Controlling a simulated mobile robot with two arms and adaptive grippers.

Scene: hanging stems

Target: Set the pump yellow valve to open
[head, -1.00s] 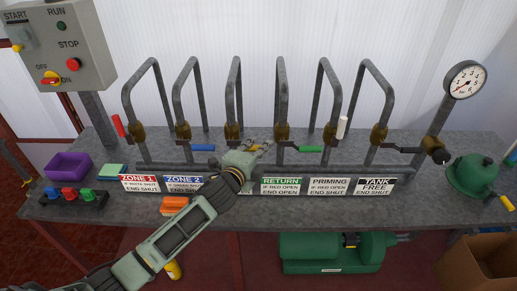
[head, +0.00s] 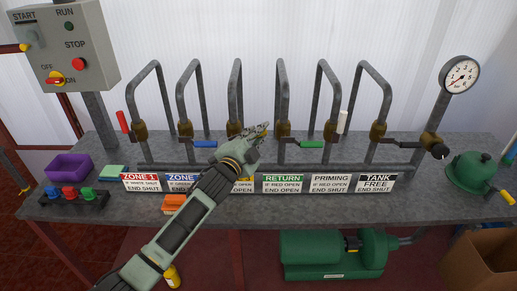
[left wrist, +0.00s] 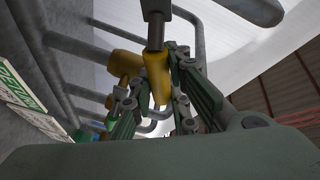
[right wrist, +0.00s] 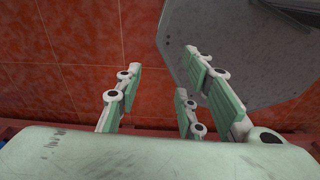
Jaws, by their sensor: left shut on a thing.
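The yellow valve handle (left wrist: 157,78) sits between the fingers of my left gripper in the left wrist view, on the end of a grey rod. In the head view my left gripper (head: 261,134) is shut on it, in front of the third and fourth pipes, and mostly hides it. The brass body (head: 234,129) of the third pipe's valve shows just left of the gripper. The sign below is partly covered by my left arm; a yellow strip and "OPEN" show. My right gripper (right wrist: 165,95) is open and empty in the right wrist view, above red floor tiles.
Neighbouring levers are close: blue (head: 205,143) and green (head: 311,144) lie level, red (head: 122,122) and white (head: 342,122) stand up. A black lever (head: 408,143) is further right. The control box (head: 66,45) is at the left, a gauge (head: 460,74) at the right.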

